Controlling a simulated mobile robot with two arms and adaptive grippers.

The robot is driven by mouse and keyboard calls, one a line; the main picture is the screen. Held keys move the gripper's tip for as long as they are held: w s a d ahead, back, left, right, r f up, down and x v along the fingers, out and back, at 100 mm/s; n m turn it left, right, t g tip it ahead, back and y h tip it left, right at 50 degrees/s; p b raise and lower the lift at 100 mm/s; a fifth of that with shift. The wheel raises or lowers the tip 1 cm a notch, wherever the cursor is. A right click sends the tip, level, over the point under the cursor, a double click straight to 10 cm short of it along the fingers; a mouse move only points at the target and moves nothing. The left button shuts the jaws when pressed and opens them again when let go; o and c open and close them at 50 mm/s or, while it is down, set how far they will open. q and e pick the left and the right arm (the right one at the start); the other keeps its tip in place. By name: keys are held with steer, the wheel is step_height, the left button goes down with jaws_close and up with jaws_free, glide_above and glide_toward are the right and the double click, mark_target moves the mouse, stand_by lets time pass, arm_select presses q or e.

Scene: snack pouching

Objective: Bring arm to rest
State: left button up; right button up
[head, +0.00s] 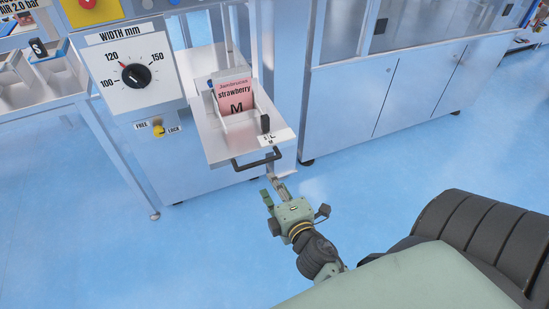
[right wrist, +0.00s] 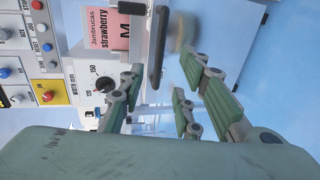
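My right gripper (head: 274,188) is in the head view, in front of the open drawer (head: 215,145) and just below its black handle (head: 257,160). In the right wrist view its green-padded fingers (right wrist: 160,78) are spread apart with nothing between them. The handle (right wrist: 158,45) shows ahead of the fingers and looks apart from them. The drawer holds a pink strawberry pouch stack (head: 235,94) marked M, which also shows in the right wrist view (right wrist: 100,25). My left gripper is not in view.
The machine has a width dial (head: 136,76) reading near 120 and a yellow FREE/LOCK knob (head: 158,130). Bins (head: 55,72) stand at the left. A steel cabinet (head: 400,90) stands at the back right. The blue floor (head: 130,260) in front is clear.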

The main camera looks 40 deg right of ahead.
stand_by(0.3)
steer(key=s+a+f+m+g+y, duration=0.15)
steer(key=s+f, duration=0.25)
steer(key=f, duration=0.5)
steer(key=s+a+f+m+g+y+p, duration=0.1)
steer(key=s+a+f+m+g, duration=0.2)
steer(key=f, duration=0.7)
steer(key=s+a+f+m+g+y, duration=0.15)
steer(key=s+f, duration=0.25)
steer(key=f, duration=0.5)
steer(key=s+f+m+g, duration=0.2)
steer(key=s+f, duration=0.3)
steer(key=s, duration=0.3)
steer(key=s+f+m+g, duration=0.2)
steer(key=s+f, duration=0.3)
steer(key=s, duration=0.4)
steer(key=s+f+m+g+p, duration=0.1)
steer(key=s+f+m+g, duration=0.2)
steer(key=s, duration=0.5)
step_height(320, 180, down, 2)
steer(key=shift+s+f+g, duration=0.2)
steer(key=shift+s+g, duration=0.2)
steer(key=shift+g, duration=0.2)
steer(key=shift+c, duration=0.4)
